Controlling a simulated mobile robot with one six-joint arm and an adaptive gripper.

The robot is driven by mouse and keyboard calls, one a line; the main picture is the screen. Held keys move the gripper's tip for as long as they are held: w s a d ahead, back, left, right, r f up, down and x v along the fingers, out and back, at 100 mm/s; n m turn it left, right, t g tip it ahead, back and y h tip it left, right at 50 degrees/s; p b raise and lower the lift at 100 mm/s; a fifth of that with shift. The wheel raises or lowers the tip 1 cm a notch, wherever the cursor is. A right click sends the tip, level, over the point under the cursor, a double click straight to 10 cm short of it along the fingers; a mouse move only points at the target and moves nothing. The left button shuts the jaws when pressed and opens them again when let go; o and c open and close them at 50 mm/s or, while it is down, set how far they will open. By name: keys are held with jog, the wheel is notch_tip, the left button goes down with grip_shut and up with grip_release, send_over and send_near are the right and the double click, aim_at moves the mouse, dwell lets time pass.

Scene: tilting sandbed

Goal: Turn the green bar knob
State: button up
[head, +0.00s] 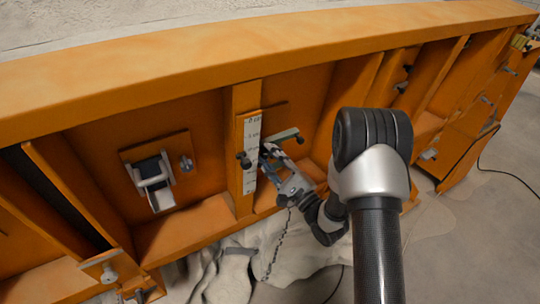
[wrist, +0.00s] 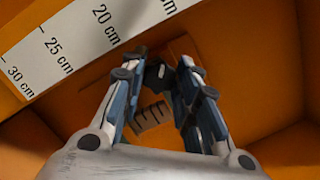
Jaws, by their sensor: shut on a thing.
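The green bar knob (head: 284,135) shows in the head view as a pale grey-green bar with dark ends, beside the white ruled strip on the orange frame. My gripper (head: 268,151) reaches up to it from the lower right, its fingers at the bar's lower left. In the wrist view my gripper (wrist: 160,62) has its fingers closed in around a dark part at the panel, and they hide most of it. The bar's green face is hard to make out there. The gripper is shut on the knob.
The white ruled strip (head: 251,150) is fixed to the upright left of my gripper, and close by in the wrist view (wrist: 85,35). A plate with a white roll holder (head: 153,182) is further left. Orange ribs stand on both sides. A pale cloth (head: 235,262) lies below.

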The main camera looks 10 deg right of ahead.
jog(key=m+t+h+p, duration=0.1)
jog(key=m, duration=0.4)
jog(key=shift+r+m, duration=0.15)
jog(key=shift+m, duration=0.15)
jog(key=m+p, duration=0.2)
jog(key=p, duration=0.1)
jog(key=shift+r+t+h, duration=0.15)
jog(key=shift+t+h, duration=0.25)
jog(key=m+p, duration=0.2)
jog(key=p, duration=0.3)
jog(key=shift+m+h+p, duration=0.4)
jog(key=shift+m+p, duration=0.3)
jog(key=shift+p, duration=0.65)
jog(key=o, duration=0.7)
jog(key=shift+f, duration=0.2)
jog(key=shift+o, duration=0.2)
jog(key=shift+f, duration=0.1)
jog(key=shift+f+b, duration=0.2)
jog(key=shift+b, duration=0.85)
